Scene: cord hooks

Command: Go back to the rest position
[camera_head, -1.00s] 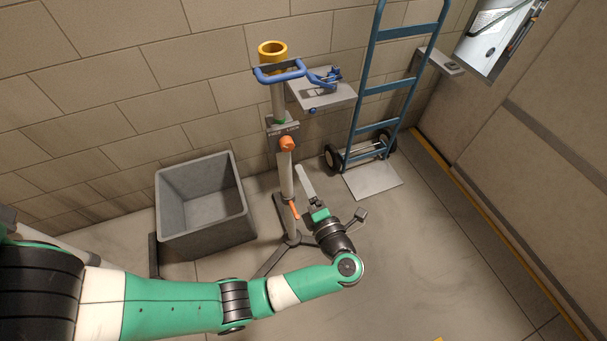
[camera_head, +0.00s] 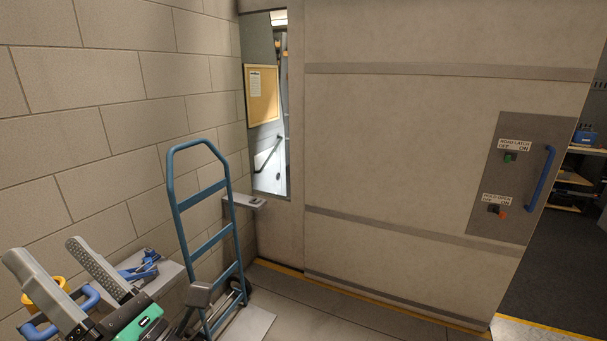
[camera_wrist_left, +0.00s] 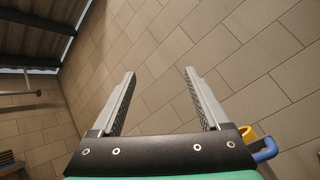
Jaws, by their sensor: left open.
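My left gripper (camera_head: 45,254) is at the lower left of the head view, its two grey fingers pointing up and apart. In the left wrist view the gripper (camera_wrist_left: 159,73) is open, with only the block wall behind the gap between its fingers. It holds nothing. A yellow ring (camera_head: 57,284) and a blue handle (camera_head: 88,299) on the stand show behind and between the fingers, partly hidden. They also show at the lower right of the left wrist view. My right gripper is not in view.
A blue hand truck (camera_head: 204,190) stands against the wall right of the gripper. A small shelf (camera_head: 160,277) with a blue tool is behind the gripper. A panel with switches and a blue handle (camera_head: 541,178) is at right. The floor in front is clear.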

